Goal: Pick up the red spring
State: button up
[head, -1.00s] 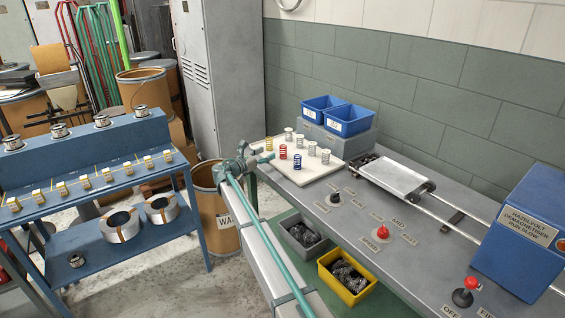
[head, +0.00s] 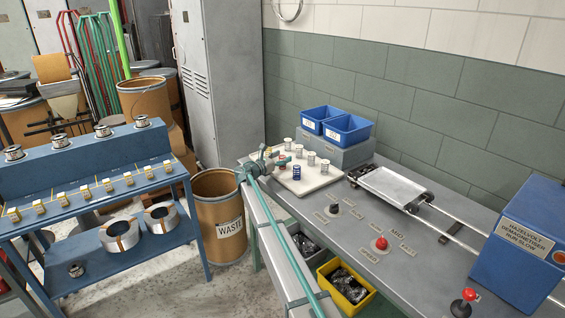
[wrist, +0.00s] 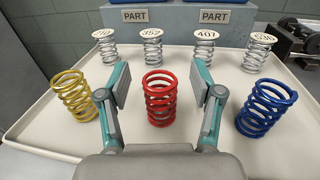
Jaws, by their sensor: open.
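The red spring (wrist: 160,98) stands upright on the white tray (wrist: 38,128). In the wrist view it sits midway between the two fingers of my gripper (wrist: 160,88), with a gap on each side. My gripper is open. A yellow spring (wrist: 74,97) stands left of the left finger, and a blue spring (wrist: 265,108) stands right of the right finger. In the head view my gripper (head: 273,159) is over the tray and partly covers the red spring (head: 282,158). The blue spring (head: 296,173) shows clear to its right.
Several silver springs with numbered white tops (wrist: 205,48) stand in a row behind. The tray lies on a grey bench with red buttons (head: 380,243) and a carriage on rails (head: 390,186).

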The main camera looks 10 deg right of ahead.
jog(key=shift+w+d, duration=0.2)
jog(key=shift+d, duration=0.05)
grip_shut()
dwell(0.3)
